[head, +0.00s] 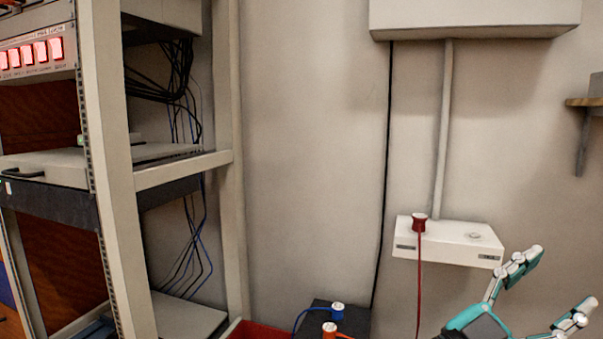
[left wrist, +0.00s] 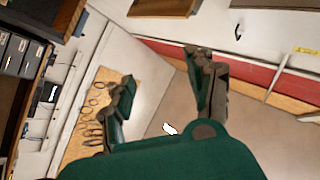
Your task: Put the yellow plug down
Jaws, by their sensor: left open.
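I do not see a yellow plug in either view. My left gripper (head: 555,285) is at the lower right of the head view, open, with nothing between its fingers. It also shows open and empty in the left wrist view (left wrist: 164,85). A red plug (head: 418,222) stands upright on the left of a white wall box (head: 450,241), and its red cable hangs down. The box's right top has an empty round socket (head: 474,236). My left gripper is apart from the box, to its lower right. My right gripper is in neither view.
A blue plug (head: 337,311) and an orange plug (head: 329,329) are at a dark box (head: 353,318) at the bottom. An equipment rack (head: 118,180) with hanging cables fills the left. A wall cabinet (head: 475,15) hangs above. The left wrist view shows a tool board (left wrist: 88,118).

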